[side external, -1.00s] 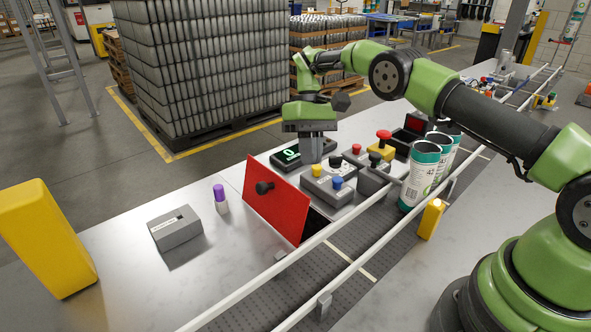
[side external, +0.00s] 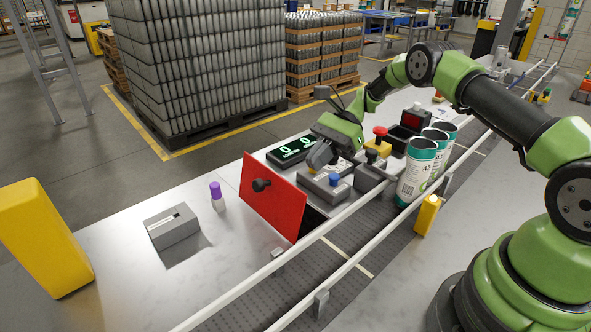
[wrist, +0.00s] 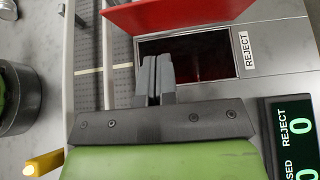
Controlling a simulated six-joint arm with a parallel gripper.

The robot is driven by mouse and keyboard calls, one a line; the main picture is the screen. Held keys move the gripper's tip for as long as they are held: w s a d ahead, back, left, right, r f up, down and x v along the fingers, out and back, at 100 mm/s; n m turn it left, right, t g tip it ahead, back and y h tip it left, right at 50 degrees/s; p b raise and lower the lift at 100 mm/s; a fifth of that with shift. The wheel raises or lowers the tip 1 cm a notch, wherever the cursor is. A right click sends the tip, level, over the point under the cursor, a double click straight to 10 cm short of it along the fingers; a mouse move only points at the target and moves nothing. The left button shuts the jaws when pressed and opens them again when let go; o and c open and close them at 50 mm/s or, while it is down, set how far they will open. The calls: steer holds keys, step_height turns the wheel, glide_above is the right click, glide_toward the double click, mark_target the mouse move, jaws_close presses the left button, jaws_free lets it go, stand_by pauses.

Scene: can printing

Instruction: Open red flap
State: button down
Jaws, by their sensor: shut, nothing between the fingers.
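The red flap (side external: 273,196) stands raised, steeply tilted, with a black knob (side external: 261,185) on its face. In the wrist view the red flap (wrist: 180,12) is at the top, and the dark opening (wrist: 200,60) beside it is uncovered, with a white REJECT label (wrist: 244,50) next to it. My gripper (side external: 316,160) is tilted, low behind the flap, on the side away from the knob. In the wrist view my gripper (wrist: 157,62) shows its fingers together, empty, over the near edge of the opening.
A counter display (side external: 291,151) and button boxes (side external: 325,186) stand close around my gripper. Several printed cans (side external: 416,172) stand by the conveyor rails (side external: 352,258).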

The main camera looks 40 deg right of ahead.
mark_target(283, 184)
steer(key=a, duration=0.4)
steer(key=shift+a+f, duration=0.2)
steer(key=shift+f, duration=0.1)
steer(key=shift+a+r, duration=0.2)
steer(key=shift+a, duration=0.55)
steer(key=shift+a+r+h, duration=0.25)
steer(key=shift+a+h, duration=0.2)
steer(key=shift+a, duration=0.3)
steer(key=shift+a+r+h, duration=0.2)
steer(key=shift+a+h, duration=0.3)
steer(key=shift+a, duration=0.2)
steer(key=shift+a+r+h, duration=0.25)
steer(key=shift+a+h, duration=0.2)
steer(key=shift+a, duration=0.3)
